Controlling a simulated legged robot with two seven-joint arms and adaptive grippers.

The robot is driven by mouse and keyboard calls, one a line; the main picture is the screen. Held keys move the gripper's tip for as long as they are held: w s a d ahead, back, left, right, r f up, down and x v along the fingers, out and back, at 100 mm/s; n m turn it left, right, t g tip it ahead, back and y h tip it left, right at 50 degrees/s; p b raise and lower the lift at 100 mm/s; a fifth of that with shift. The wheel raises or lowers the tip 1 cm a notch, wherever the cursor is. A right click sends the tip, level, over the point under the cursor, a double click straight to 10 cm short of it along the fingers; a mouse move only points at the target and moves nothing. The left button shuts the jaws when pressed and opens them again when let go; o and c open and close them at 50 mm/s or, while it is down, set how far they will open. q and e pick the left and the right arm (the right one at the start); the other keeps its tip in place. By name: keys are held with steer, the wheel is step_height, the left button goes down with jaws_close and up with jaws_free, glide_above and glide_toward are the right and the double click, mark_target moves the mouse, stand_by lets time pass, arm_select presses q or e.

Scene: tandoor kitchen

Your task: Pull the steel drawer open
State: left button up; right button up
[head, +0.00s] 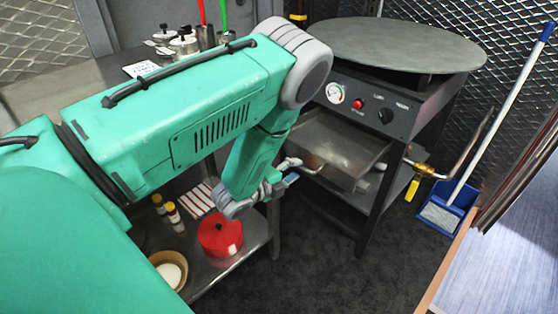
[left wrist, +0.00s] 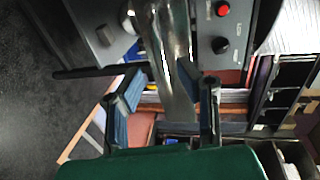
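The steel drawer (head: 345,145) sits under the control panel of the round-topped griddle stand. A bent bar handle (head: 312,168) stands out from its front. My left gripper (head: 290,172) is at the left end of this handle, with its blue-padded fingers close to it. In the left wrist view, the left gripper (left wrist: 162,72) has its two fingers spread apart, with shiny steel of the drawer (left wrist: 172,50) showing between and beyond them. Whether a finger touches the handle I cannot tell. My left forearm hides part of the scene. My right gripper is in neither view.
The griddle's control panel (head: 370,105) has a gauge, red button and knob above the drawer. A brass valve with a pipe (head: 425,168) juts out at right. A side table holds a red container (head: 220,235). A blue dustpan (head: 445,210) stands right; dark floor lies in front.

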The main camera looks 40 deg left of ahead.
arm_select(q)
steer(key=v, duration=0.8)
steer(key=shift+s, duration=0.25)
steer(key=s+d+f+n+g+y+p, duration=0.2)
steer(key=s+d+f+n+g+p, duration=0.15)
steer(key=s+f+n+g, duration=0.6)
steer(key=s+d+n+g, duration=0.2)
steer(key=s+d+n, duration=0.1)
steer(key=s, duration=0.4)
steer(key=s+d+n+g, duration=0.3)
steer(key=s+n, duration=0.2)
steer(key=s, duration=0.2)
steer(key=shift+d+r+n+h, duration=0.25)
steer(key=shift+r+n+h, duration=0.1)
steer(key=shift+r, duration=0.15)
steer(key=shift+g, duration=0.25)
